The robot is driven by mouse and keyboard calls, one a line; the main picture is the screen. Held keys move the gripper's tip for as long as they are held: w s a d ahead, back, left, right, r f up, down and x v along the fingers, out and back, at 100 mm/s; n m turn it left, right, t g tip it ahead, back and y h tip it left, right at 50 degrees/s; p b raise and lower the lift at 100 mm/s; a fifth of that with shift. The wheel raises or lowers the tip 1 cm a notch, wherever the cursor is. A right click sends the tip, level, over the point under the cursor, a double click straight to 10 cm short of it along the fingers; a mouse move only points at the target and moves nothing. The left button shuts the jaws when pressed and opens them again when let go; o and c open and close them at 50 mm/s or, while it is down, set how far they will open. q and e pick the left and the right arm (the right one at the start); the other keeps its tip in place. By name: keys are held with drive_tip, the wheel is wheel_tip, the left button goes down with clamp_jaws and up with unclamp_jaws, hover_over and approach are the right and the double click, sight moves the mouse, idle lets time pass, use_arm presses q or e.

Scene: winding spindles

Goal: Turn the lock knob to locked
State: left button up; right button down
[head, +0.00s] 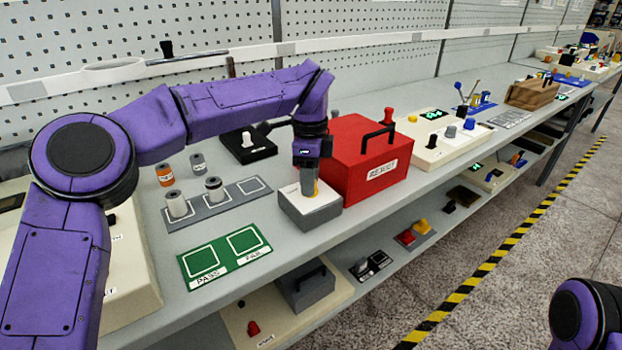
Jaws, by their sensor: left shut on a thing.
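A small grey box with a white top (325,208) stands near the front edge of the bench, left of the red box. My left gripper (309,188) points down onto its top and is shut on a small knob there. The fingers hide most of the knob; a bit of yellow (316,187) shows beside them. I cannot read which way the knob is turned or any lock marking. My right gripper is out of view; only part of my right arm shows at the bottom right.
A red box with a black handle (366,165) stands close on the right. A grey tray with spindles (230,198) and a green PASS/FAIL mat (225,256) lie to the left. A black block with a white knob (247,148) is behind. The lower shelf holds a dark box (306,286).

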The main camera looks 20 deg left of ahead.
use_arm(q)
drive_tip(key=o, duration=1)
drive_tip(key=shift+o, duration=0.2)
drive_tip(key=shift+s, duration=0.1)
wheel_tip(320, 180, up, 10)
drive_tip(key=p, duration=0.1)
drive_tip(key=shift+r+p, duration=0.25)
drive_tip(key=shift+p, duration=0.05)
